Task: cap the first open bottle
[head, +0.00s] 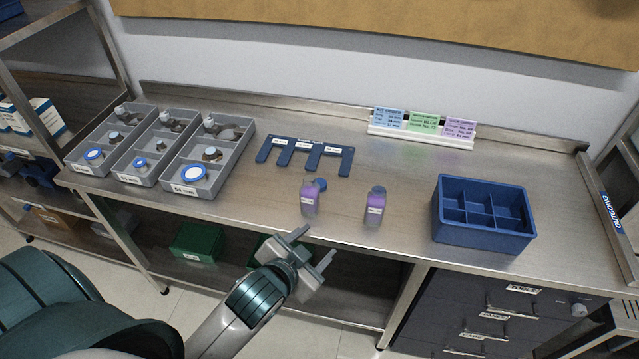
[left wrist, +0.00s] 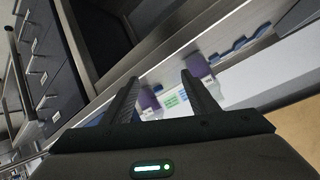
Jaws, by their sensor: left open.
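Two bottles with purple contents stand upright on the steel bench in the head view. The right bottle (head: 375,207) has a bluish top (head: 378,190). My left gripper (head: 313,247) is open and empty, in front of the bench edge and below the left bottle in the picture. In the left wrist view, purple bottles (left wrist: 148,99) and (left wrist: 197,66) show beyond the spread fingers (left wrist: 160,95). My right gripper is out of view.
Three grey trays (head: 150,182) with caps and fittings stand at the bench's left. A blue slotted rack (head: 318,150) lies behind the bottles. A blue divided crate (head: 478,238) stands right. Coloured cards (head: 423,121) stand at the back. Bench between the bottles and crate is clear.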

